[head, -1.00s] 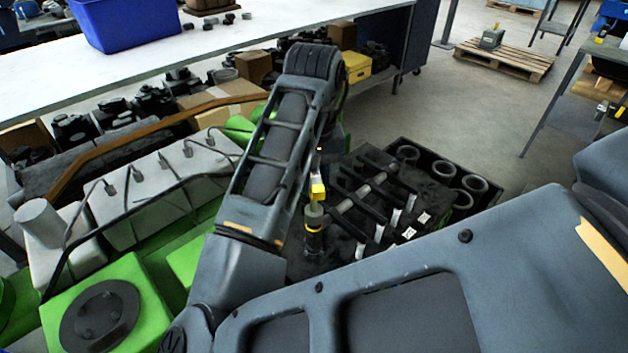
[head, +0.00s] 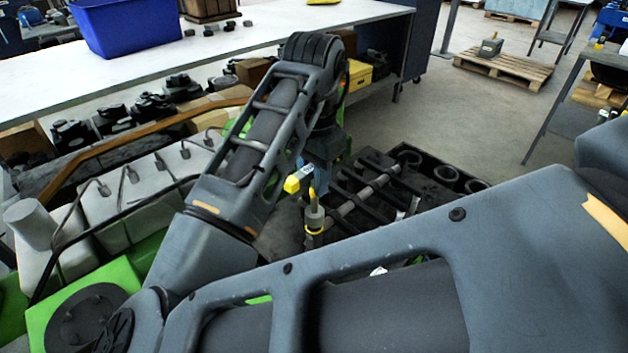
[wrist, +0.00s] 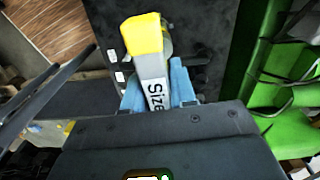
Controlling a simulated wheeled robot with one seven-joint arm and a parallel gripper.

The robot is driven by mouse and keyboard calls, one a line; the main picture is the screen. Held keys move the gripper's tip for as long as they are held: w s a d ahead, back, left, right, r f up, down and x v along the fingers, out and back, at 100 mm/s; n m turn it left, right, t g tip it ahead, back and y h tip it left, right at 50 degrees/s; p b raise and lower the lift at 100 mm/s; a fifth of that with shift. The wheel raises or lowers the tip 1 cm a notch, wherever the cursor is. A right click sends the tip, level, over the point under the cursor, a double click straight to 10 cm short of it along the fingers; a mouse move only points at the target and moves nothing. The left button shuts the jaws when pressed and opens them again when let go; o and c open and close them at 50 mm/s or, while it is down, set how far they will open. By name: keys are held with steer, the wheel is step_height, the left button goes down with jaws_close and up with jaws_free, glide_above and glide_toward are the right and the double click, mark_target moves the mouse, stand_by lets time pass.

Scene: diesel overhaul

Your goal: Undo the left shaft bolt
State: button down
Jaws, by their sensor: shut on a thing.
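My gripper (wrist: 157,88) has pale blue fingers shut on a grey tool (wrist: 152,68) with a yellow end and a label reading "Size". In the head view the tool's yellow end (head: 292,185) sticks out left of the blue fingers. An upright grey cylinder with yellow bands (head: 314,216) stands by the left end of a grey shaft (head: 362,203), just right of and below the tool's yellow end. In the wrist view the tool partly hides it. I cannot tell whether they touch. The left shaft bolt itself cannot be made out.
The shaft lies across a dark block with black bars (head: 345,182). Behind is a black crate (head: 425,160) holding dark rings. A green engine with grey covers (head: 140,200) is at left. A white-topped workbench (head: 240,42) stands behind. My arm covers much of the foreground.

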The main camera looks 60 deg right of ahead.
steer(key=shift+m, duration=0.4)
